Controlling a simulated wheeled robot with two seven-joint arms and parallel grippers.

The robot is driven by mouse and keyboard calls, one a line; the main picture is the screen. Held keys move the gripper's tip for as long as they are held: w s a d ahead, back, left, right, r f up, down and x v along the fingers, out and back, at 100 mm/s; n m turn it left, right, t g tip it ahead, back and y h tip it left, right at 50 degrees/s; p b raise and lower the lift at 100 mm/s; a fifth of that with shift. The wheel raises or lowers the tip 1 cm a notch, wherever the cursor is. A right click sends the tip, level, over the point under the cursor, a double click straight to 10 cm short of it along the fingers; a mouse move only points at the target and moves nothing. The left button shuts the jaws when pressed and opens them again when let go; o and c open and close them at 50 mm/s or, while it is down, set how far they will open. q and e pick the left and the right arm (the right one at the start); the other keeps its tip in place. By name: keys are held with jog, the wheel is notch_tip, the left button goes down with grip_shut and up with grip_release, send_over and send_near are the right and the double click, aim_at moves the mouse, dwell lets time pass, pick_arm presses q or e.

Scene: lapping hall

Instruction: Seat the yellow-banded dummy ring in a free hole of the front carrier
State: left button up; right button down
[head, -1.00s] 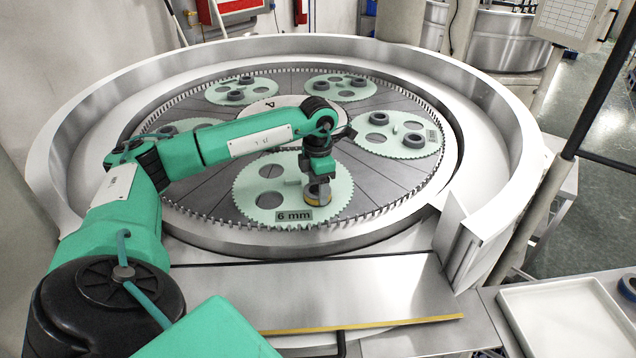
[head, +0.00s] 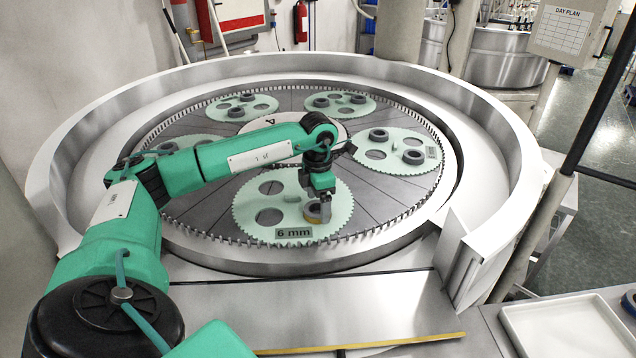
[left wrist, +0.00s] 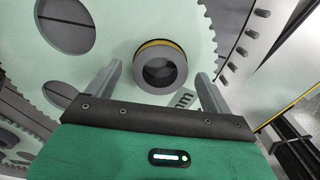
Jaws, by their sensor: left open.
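The front carrier (head: 293,205) is a pale green toothed disc with a "6 mm" label. The yellow-banded dummy ring (head: 316,212), grey with a yellow band, is at its right part, below my left gripper (head: 319,199). In the left wrist view the ring (left wrist: 160,68) lies between the tips of my open left gripper (left wrist: 158,78), with a gap on each side. Part of the yellow band still shows; I cannot tell how deep the ring sits. Two empty holes (head: 269,217) show at the carrier's left. My right gripper is not in view.
Other carriers (head: 398,142) with grey rings sit around the machine's plate. A raised metal rim (head: 110,105) surrounds it. A white tray (head: 565,330) stands at the front right. A bare metal shelf (head: 330,310) lies in front.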

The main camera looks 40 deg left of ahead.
pick_arm(q)
notch_tip(320, 180, up, 11)
jog(key=b, duration=0.3)
jog(key=shift+b, duration=0.35)
jog(key=shift+r, duration=0.1)
